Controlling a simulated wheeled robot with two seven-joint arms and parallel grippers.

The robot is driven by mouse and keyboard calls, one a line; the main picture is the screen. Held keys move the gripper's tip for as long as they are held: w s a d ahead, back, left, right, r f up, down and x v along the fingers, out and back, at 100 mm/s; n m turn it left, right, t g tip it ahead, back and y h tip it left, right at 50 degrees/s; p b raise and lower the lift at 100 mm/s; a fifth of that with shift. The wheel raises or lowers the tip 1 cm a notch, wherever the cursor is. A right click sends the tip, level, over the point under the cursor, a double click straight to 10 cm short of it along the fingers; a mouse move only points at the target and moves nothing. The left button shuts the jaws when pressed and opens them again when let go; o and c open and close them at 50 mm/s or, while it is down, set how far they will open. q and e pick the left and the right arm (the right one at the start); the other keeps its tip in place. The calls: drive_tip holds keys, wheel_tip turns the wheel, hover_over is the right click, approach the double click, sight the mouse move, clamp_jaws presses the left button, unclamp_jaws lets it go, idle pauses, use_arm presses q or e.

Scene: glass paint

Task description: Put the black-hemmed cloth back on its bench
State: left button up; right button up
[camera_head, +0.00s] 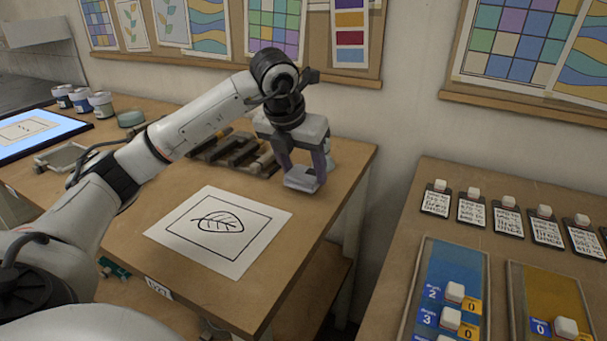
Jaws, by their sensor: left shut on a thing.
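My left gripper (302,172) points down over the back right corner of the wooden bench (265,285). It is shut on a small pale grey, flat folded thing that looks like the cloth (301,183). The cloth is at or just above the bench top; I cannot tell whether it touches. The fingers cover part of it, and its hem is too small to make out clearly. My right gripper is not in view.
A sheet with a leaf drawing (218,230) lies on the bench. A dark rack (225,150) stands behind it. Paint jars (101,104) and a lit screen (35,132) are at the left. A second table (395,275) with trays and cards stands right, across a gap.

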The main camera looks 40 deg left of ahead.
use_arm(q)
drive_tip(key=shift+f, duration=0.75)
drive_tip(key=o, duration=0.9)
drive_tip(key=shift+o, duration=0.2)
drive_tip(key=shift+r, duration=0.1)
drive_tip(key=p+v, duration=0.1)
drive_tip(key=v, duration=1.1)
drive_tip(key=shift+w+r, duration=0.1)
